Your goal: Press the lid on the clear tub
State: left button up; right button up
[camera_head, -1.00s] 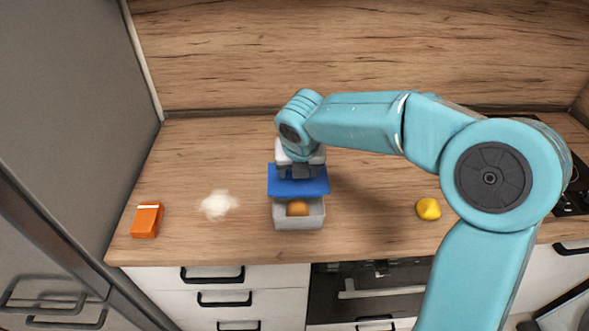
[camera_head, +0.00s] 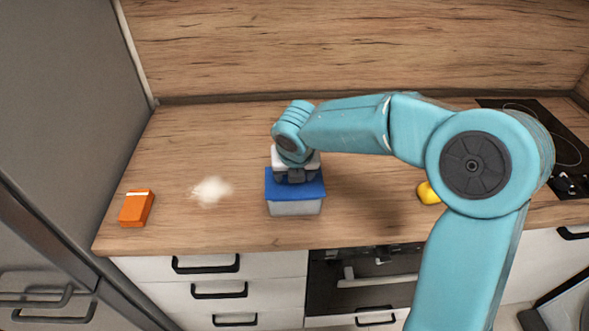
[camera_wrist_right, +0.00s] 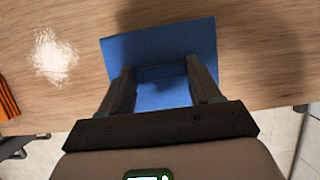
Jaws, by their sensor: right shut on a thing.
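The clear tub (camera_head: 294,208) stands on the counter, its greyish front wall showing below the blue lid. The blue lid (camera_head: 296,190) lies over the tub's top and hides what is inside; I cannot tell whether it is fully seated. My right gripper (camera_head: 295,177) is above the lid, shut on it. In the right wrist view the lid (camera_wrist_right: 165,62) spreads out beyond the two dark fingers (camera_wrist_right: 160,83), and the tub is hidden under it. My left gripper is not in view.
An orange box (camera_head: 136,208) and a white powdery patch (camera_head: 212,190) are to the left on the wooden counter. A yellow object (camera_head: 428,193) is to the right, partly behind my right arm. A black hob (camera_head: 545,140) is at far right. Drawers are below the front edge.

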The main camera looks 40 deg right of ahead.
jog(key=shift+p, duration=0.4)
dwell(1.1)
jog(key=shift+f, duration=0.45)
dwell(0.5)
dwell(0.6)
dwell(0.4)
jog(key=o, duration=1.2)
jog(key=shift+o, duration=0.2)
